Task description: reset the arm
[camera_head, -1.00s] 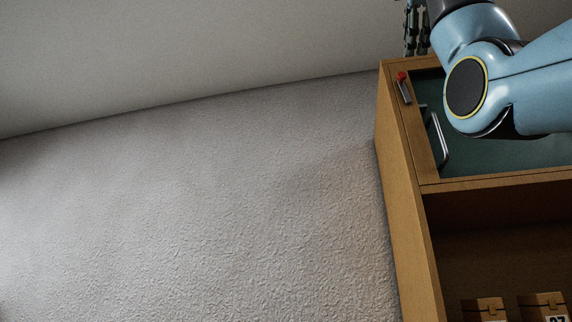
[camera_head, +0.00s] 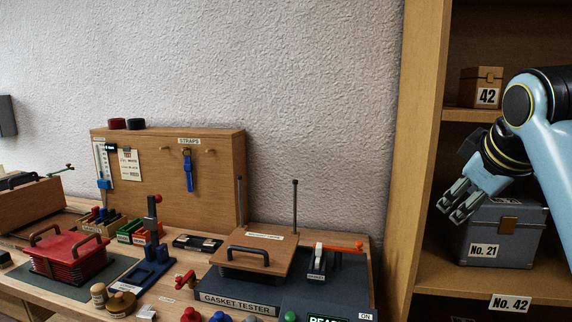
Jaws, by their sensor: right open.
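My right gripper (camera_head: 460,200) is at the right of the head view, in front of the wooden shelf unit. Its jaws are open, point down and to the left, and nothing shows between them. It overlaps the left side of a grey case marked No. 21 (camera_head: 520,240) in the picture; I cannot tell whether they touch. My blue right arm comes in from the right edge. My left gripper is not in view.
The wooden shelf unit (camera_head: 424,120) holds a brown box marked 42 (camera_head: 481,88) on a higher shelf. A gasket tester (camera_head: 225,301), a red ribbed block with handles (camera_head: 68,258) and a blue lever tool (camera_head: 152,258) crowd the workbench. A pegboard (camera_head: 217,178) stands behind.

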